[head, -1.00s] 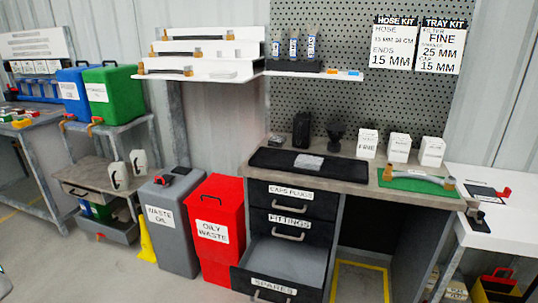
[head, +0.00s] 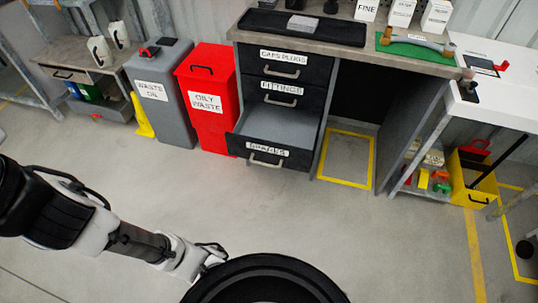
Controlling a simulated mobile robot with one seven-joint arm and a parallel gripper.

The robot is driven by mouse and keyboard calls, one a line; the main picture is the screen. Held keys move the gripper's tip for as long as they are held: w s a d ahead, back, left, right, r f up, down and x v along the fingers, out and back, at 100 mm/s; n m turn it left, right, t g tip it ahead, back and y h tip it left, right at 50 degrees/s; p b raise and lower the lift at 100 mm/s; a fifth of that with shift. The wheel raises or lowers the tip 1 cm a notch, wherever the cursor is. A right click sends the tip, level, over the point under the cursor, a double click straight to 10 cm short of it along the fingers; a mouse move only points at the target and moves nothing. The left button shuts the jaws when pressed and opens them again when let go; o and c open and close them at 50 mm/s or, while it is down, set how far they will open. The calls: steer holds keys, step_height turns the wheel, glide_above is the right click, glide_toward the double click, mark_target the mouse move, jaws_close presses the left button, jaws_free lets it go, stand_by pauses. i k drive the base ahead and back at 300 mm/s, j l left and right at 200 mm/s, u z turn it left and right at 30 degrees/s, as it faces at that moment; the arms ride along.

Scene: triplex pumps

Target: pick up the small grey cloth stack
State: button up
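The small grey cloth stack (head: 302,23) lies on the black mat (head: 262,29) on top of the workbench, near the top edge of the head view. My arm reaches in from the left, low over the floor and well short of the bench. My gripper (head: 213,254) seems to be at the arm's end, just left of the round black part of my body. Its fingers are too small and partly hidden to make out, so I cannot tell whether it is open or shut.
The bottom drawer, marked SPARES (head: 268,148), stands open. The red oily waste bin (head: 208,100) and grey waste oil bin (head: 163,92) stand left of the bench. A green mat with a hose (head: 418,45) lies right on the bench. The floor in front is clear.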

mark_target(300, 24)
steer(key=i+l+u, duration=0.5)
steer(key=i+l, duration=0.25)
steer(key=i+l+u, duration=0.25)
steer(key=l, duration=0.2)
steer(key=i+l+u, duration=0.25)
steer(key=l, duration=0.25)
steer(key=i, duration=0.05)
